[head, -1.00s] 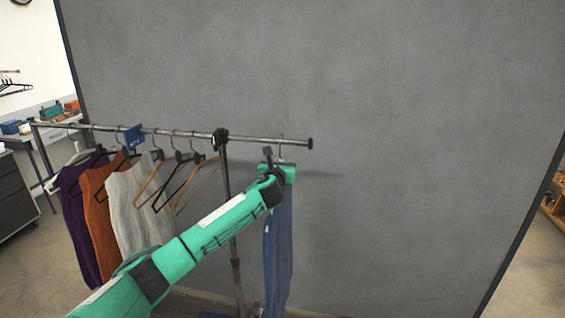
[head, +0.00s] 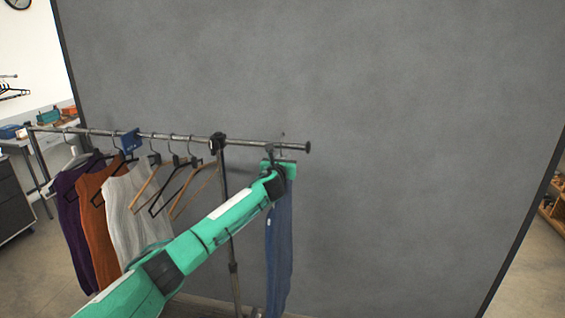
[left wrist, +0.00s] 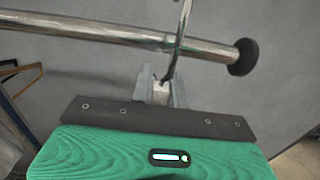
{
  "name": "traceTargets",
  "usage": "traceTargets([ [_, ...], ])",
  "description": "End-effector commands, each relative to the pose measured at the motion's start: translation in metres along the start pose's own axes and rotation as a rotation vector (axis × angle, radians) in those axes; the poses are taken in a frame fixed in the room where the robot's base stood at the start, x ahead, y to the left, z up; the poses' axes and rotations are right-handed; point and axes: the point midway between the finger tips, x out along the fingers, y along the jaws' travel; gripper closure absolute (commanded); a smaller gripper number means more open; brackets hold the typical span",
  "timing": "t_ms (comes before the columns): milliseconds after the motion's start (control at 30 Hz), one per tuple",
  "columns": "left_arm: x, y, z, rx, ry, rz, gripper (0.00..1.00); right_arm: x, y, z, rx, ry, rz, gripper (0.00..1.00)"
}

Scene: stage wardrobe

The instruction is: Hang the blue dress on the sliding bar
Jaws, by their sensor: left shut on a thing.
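The blue dress (head: 280,245) hangs below my left gripper (head: 279,163) at the right end of the sliding bar (head: 262,145). In the left wrist view, my left gripper (left wrist: 165,92) is shut on the stem of the dress's metal hanger hook (left wrist: 179,40). The stem crosses in front of the bar (left wrist: 110,33), just left of its dark end knob (left wrist: 243,57). The hook's top is cut off there. In the head view it shows slightly above the bar; I cannot tell whether it is over it. My arm hides part of the dress. My right gripper is not in view.
Purple (head: 80,225), orange (head: 101,225) and pale grey (head: 135,215) garments hang on the bar's left part. Several empty hangers (head: 178,185) hang between them and the rack's post (head: 226,180). A grey wall (head: 400,130) stands behind; the space right of the end knob is clear.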

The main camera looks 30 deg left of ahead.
Motion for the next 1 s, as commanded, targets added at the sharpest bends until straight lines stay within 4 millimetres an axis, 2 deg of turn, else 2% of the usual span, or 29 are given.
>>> traceTargets([
  [467,0.024,0.0,0.001,-0.001,-0.002,0.0,1.0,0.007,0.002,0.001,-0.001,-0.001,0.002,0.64],
  [1000,0.026,-0.001,0.001,-0.001,-0.001,-0.001,1.0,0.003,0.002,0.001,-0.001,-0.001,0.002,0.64],
])
